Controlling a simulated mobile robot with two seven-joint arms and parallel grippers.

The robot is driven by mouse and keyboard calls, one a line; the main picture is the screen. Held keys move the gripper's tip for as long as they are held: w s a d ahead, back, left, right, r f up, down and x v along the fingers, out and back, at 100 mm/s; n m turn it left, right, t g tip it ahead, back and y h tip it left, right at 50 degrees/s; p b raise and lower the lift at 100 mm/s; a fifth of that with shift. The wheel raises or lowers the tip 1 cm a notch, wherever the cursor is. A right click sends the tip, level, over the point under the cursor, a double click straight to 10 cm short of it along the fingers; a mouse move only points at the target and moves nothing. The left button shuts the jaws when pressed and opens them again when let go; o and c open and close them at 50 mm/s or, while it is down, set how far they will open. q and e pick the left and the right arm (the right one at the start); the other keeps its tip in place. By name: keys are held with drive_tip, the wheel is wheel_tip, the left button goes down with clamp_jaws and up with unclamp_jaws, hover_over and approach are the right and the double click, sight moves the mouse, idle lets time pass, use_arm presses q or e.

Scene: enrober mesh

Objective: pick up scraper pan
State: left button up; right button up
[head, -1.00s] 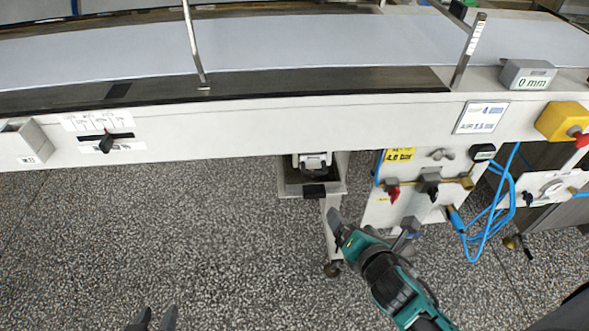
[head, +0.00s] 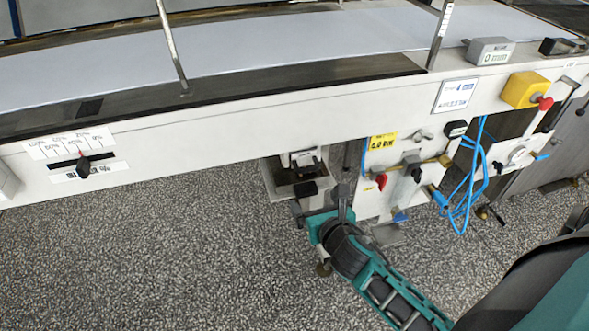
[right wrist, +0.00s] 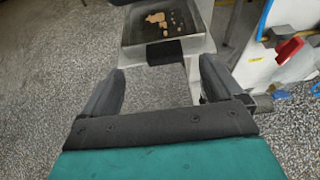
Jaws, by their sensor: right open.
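The scraper pan (head: 279,184) is a grey open tray under the long white machine, left of the valve panel. A black handle (head: 306,189) sits on its front. In the right wrist view the pan (right wrist: 201,46) holds brown crumbs and pieces, and its black handle (right wrist: 166,52) faces me. My right gripper (head: 320,204) is open and empty just in front of the handle. In the right wrist view its fingers (right wrist: 160,78) stand either side of the handle's line, with the handle beyond their tips. My left gripper is out of view.
A white machine with a pale belt (head: 250,55) runs above the pan. To the pan's right are a valve panel (head: 400,185) with red and black levers and looping blue hoses (head: 463,190). The speckled floor (head: 150,250) at left is clear.

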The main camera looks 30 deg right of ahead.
sight(307, 190)
drive_tip(key=x, duration=0.2)
drive_tip(key=b+x, duration=0.1)
drive_tip(key=x, duration=0.1)
drive_tip(key=f+b+x, duration=0.1)
drive_tip(key=x, duration=0.2)
drive_tip(key=shift+s+d, duration=0.2)
drive_tip(key=shift+d, duration=0.05)
drive_tip(key=shift+w+d+f, duration=0.1)
drive_tip(key=shift+w+f, duration=0.05)
drive_tip(key=shift+w, duration=0.3)
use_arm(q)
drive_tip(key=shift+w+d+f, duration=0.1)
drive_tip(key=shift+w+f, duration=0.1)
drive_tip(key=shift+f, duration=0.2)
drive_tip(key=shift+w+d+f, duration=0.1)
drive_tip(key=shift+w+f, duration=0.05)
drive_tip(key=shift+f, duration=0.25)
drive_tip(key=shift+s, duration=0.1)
use_arm(e)
drive_tip(key=shift+c, duration=0.4)
drive_tip(key=c, duration=1.4)
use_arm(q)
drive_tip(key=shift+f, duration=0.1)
use_arm(e)
drive_tip(key=shift+c, duration=0.3)
